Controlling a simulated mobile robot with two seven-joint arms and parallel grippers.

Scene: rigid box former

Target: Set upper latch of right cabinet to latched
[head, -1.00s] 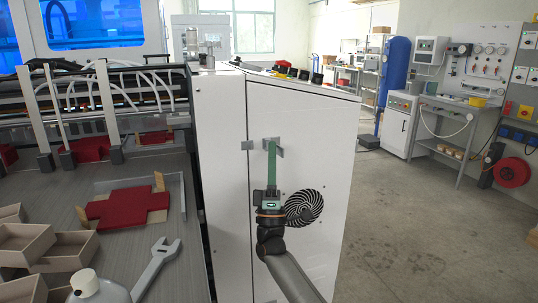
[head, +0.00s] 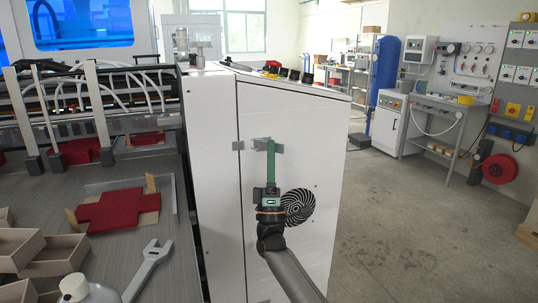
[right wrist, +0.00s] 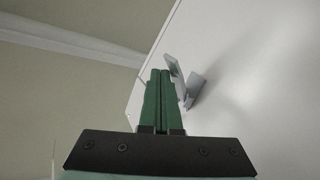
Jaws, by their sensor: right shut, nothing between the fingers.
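The right cabinet (head: 310,130) has a white door with a round black vent. Its upper latch (head: 260,143) is a small grey metal piece high on the door, and a grey plate (head: 238,146) sits left of it across the door seam. A grey arm of the latch points left toward the plate; I cannot tell whether it engages. My right gripper (head: 271,142) has green fingers, shut and empty, upright in front of the latch and hiding part of it. In the right wrist view the fingertips (right wrist: 160,74) are beside the latch (right wrist: 184,82); contact is unclear. My left gripper is out of view.
A grey machine table (head: 130,245) at left holds a red cut-out sheet (head: 115,209), a wrench (head: 150,264), brown trays (head: 40,250) and a bottle (head: 85,290). The floor (head: 400,220) right of the cabinet is open.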

